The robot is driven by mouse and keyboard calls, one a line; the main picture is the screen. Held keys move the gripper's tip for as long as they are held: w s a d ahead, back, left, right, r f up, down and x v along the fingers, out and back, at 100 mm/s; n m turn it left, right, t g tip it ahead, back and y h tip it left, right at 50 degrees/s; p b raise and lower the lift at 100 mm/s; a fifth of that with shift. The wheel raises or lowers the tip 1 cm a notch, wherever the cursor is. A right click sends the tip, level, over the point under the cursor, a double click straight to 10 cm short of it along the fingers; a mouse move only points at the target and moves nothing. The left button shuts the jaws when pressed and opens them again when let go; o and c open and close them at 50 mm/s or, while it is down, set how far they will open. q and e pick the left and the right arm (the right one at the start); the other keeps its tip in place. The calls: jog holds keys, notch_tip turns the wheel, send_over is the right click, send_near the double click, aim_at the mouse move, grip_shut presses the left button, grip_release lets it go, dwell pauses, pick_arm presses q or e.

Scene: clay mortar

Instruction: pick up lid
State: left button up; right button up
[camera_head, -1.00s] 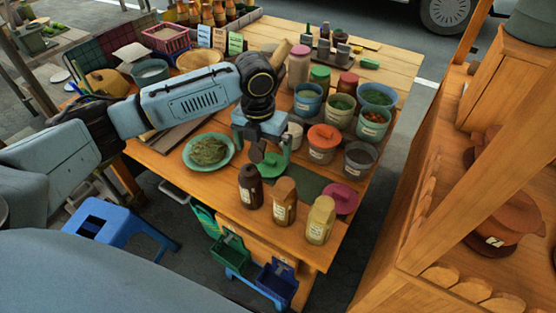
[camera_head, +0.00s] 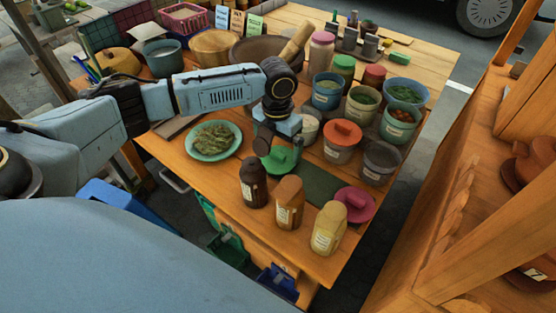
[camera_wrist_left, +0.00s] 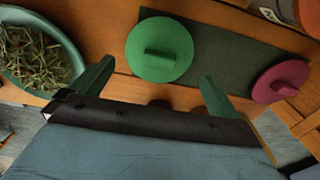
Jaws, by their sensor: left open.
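A round green lid (camera_head: 284,159) with a bar handle lies on the dark mat (camera_head: 317,184) on the wooden table. It shows whole in the left wrist view (camera_wrist_left: 175,38), just ahead of the fingers. A pink lid (camera_head: 360,201) lies at the mat's right end and also shows in the wrist view (camera_wrist_left: 280,82). An orange lid (camera_head: 343,131) sits on a pot. My left gripper (camera_wrist_left: 157,70) is open and empty, its fingers apart on either side of the green lid's handle line. In the head view the gripper (camera_head: 277,146) partly covers the green lid.
A green plate of dried herbs (camera_head: 215,140) is left of the gripper. A dark jar (camera_head: 253,183), a brown jar (camera_head: 289,201) and a yellow jar (camera_head: 328,228) stand along the front edge. Several pots stand behind and to the right. A wooden shelf (camera_head: 470,200) is at the right.

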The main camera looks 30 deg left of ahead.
aim_at(278, 153)
pick_arm(q)
jog(key=f, duration=0.3)
jog(key=f+b, duration=0.1)
jog(key=shift+w+a+f, duration=0.1)
jog(key=shift+w+f, duration=0.15)
jog(key=shift+f, duration=0.1)
jog(key=c, duration=0.7)
